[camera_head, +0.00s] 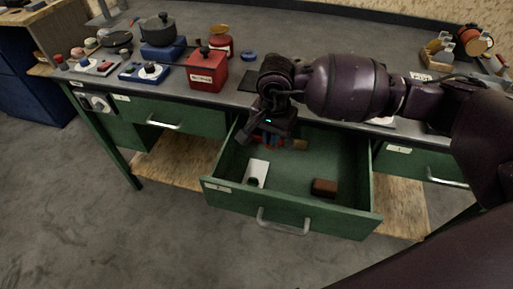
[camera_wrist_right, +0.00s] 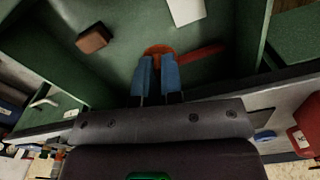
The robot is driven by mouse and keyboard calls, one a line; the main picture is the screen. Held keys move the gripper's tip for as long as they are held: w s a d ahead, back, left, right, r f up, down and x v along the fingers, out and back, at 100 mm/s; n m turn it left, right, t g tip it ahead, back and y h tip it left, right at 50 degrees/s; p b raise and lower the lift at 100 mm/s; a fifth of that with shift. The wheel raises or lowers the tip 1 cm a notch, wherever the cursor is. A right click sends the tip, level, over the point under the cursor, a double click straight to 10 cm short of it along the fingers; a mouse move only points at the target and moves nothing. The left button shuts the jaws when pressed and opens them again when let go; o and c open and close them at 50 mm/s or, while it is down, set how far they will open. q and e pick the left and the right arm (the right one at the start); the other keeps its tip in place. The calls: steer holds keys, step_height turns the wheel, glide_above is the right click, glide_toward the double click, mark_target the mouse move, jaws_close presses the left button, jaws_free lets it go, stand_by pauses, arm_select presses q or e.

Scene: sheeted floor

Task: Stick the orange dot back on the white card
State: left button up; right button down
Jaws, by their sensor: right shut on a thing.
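The white card (camera_head: 257,172) lies flat in the open green drawer, towards its left side; a small dark patch shows on its near end. Part of the card shows at the top of the wrist view (camera_wrist_right: 186,10). My right gripper (camera_head: 267,141) reaches down into the back of the drawer. In the wrist view its blue fingers (camera_wrist_right: 157,65) are close together on the orange dot (camera_wrist_right: 159,50), whose rounded edge shows beyond the tips. The fingers hide the rest of the dot. My left gripper is in no view.
A brown block (camera_head: 324,187) lies in the drawer (camera_head: 291,215) at the front right. A red strip (camera_wrist_right: 200,53) lies beside the dot. The drawer walls surround the gripper. A red box (camera_head: 207,72) and a dark pot (camera_head: 158,30) stand on the worktop.

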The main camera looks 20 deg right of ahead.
steer(key=w+a+f+m+p, duration=0.1)
steer(key=f+m, duration=0.3)
steer(key=m, duration=0.6)
steer(key=w+a+f+m+p, duration=0.1)
steer(key=f+m, duration=0.4)
steer(key=m, duration=0.6)
steer(key=w+p, duration=0.1)
steer(key=w, duration=0.1)
steer(key=shift+w+f, duration=0.15)
steer(key=shift+w, duration=0.2)
